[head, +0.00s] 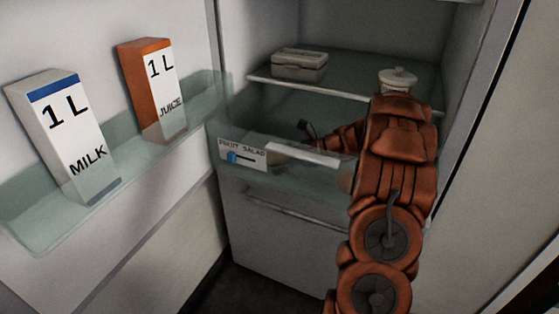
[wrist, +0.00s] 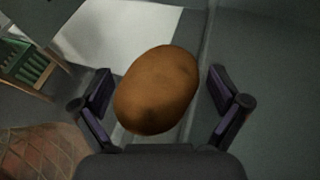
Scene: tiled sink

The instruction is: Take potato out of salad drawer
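The brown oval potato (wrist: 157,90) fills the middle of the wrist view. My gripper (wrist: 162,88) has its two dark fingers spread on either side of it. A gap shows between the potato and the right finger, and a narrow one at the left finger. The salad drawer (head: 242,153), clear and labelled "Fruit Salad", is at the lower middle of the fridge in the head view. My orange arm reaches over its right part and hides much of it. I cannot make out the potato clearly in the head view.
A glass shelf (head: 312,90) above the drawer holds a grey box (head: 299,65) and a lidded white pot (head: 397,79). The open door on the left carries a milk carton (head: 66,135) and a juice carton (head: 153,90) in a clear bin (head: 40,225). The fridge's side wall is close on the right.

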